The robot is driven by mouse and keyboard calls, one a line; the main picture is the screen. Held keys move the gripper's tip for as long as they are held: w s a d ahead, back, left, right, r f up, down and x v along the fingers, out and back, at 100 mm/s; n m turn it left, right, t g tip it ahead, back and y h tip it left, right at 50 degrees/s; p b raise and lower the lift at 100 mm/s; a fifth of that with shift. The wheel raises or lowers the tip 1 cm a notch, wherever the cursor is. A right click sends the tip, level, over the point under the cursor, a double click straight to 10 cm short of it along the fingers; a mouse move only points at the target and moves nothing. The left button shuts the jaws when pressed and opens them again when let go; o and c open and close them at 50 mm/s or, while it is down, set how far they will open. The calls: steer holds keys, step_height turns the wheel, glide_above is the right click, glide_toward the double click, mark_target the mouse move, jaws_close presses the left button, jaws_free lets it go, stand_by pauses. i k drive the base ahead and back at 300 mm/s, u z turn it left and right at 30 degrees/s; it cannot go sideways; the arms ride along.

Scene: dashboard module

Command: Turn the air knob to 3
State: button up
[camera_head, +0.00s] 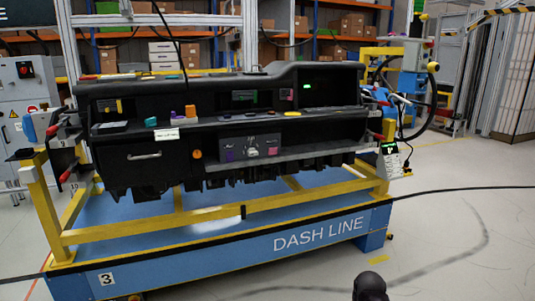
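The black dashboard module (330,128) rests on a blue and yellow stand in the middle of the view. A small control panel (240,148) sits low in the centre of its front, with light-coloured knobs (253,152) and purple and pink patches beside them. The knobs are too small to tell which one is the air knob, or where any pointer or number 3 is. My gripper is not visible. A dark rounded part at the bottom edge appears to be part of my own arm.
The blue stand marked DASH LINE (318,233) has a yellow rail (150,231) in front of the dashboard. Small coloured items, including an orange one (190,111), lie on the dashboard's ledge. A black cable (455,189) extends right. The floor (465,240) at front right is mostly clear.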

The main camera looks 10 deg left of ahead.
mark_target(252, 152)
steer(key=z, duration=0.05)
steer(key=i, duration=0.85)
steer(key=z, duration=0.05)
